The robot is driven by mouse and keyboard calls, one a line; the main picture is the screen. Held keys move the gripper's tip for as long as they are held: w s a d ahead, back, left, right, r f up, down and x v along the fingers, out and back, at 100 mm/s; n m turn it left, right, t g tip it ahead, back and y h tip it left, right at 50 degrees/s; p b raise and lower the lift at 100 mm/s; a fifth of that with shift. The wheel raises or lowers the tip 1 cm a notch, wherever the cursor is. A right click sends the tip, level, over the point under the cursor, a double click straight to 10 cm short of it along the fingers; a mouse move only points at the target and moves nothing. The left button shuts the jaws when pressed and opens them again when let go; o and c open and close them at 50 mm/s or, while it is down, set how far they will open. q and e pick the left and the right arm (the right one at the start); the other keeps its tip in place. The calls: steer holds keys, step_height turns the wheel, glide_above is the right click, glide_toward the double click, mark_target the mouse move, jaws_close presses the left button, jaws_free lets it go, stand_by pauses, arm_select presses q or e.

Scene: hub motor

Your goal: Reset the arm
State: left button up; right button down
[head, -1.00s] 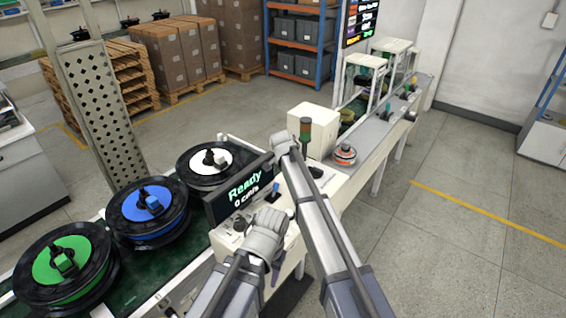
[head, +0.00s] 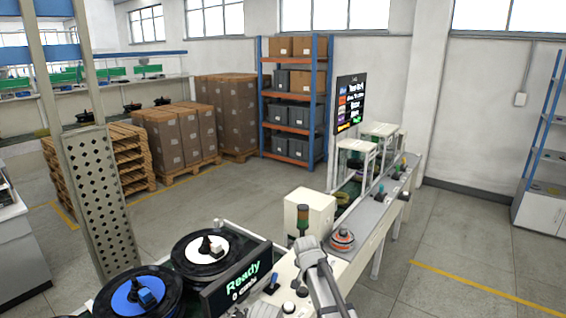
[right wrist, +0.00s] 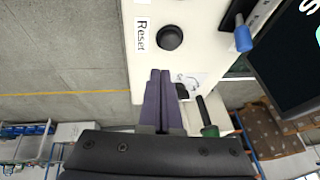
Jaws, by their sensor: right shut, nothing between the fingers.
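My right gripper (right wrist: 160,78) is shut and empty in the right wrist view. Its dark fingers are held over a white control panel (right wrist: 118,12). A round black button (right wrist: 170,38) beside a "Reset" label (right wrist: 141,34) lies just beyond the fingertips; I cannot tell the height gap. A blue-topped lever (right wrist: 243,38) stands to the right; it also shows in the head view (head: 271,283). In the head view my right arm comes in from the bottom, and its fingers are not visible there. My left gripper is out of view.
An orange-ringed part (head: 342,240) sits on the line behind my arm, near a signal light (head: 302,220). Floor is clear at right.

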steer(key=s+d+f+n+g+y, duration=0.15)
steer(key=s+d+n, duration=0.25)
steer(key=s, duration=1)
steer(key=s+d+f+n+g, duration=0.1)
steer(key=s+d+n+g, duration=0.25)
steer(key=s, duration=0.95)
steer(key=s+a+f+n+h+b, duration=0.1)
steer(key=s+a+n, duration=0.2)
steer(key=a, duration=0.7)
steer(key=shift+s+a+b, duration=0.15)
steer(key=shift+s+b, duration=0.15)
steer(key=shift+s, duration=0.8)
steer(key=shift+a+n+h, duration=0.15)
steer(key=shift+n+h, duration=0.1)
